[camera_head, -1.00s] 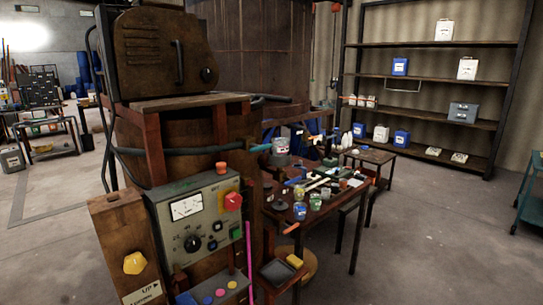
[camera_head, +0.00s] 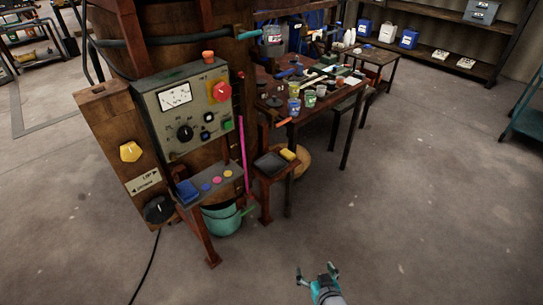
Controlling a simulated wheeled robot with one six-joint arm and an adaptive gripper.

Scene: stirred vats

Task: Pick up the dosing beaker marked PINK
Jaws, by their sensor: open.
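Several small beakers or jars stand on the dark wooden worktable (camera_head: 271,91) behind the control panel. One at the near edge looks blue and green (camera_head: 293,107), one beside it is pale with a green part (camera_head: 309,98), and another is whitish (camera_head: 321,90). Their markings are too small to read, so I cannot tell which is marked PINK. My gripper (camera_head: 317,270) is at the bottom of the view, open and empty, over bare floor and well apart from the table.
A control panel (camera_head: 160,128) on a wooden vat (camera_head: 150,50) stands at left. Below it are a teal bucket (camera_head: 222,220) and a low stand with a black tray (camera_head: 270,163). A teal cart (camera_head: 525,110) is at right. The floor (camera_head: 420,200) between is clear.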

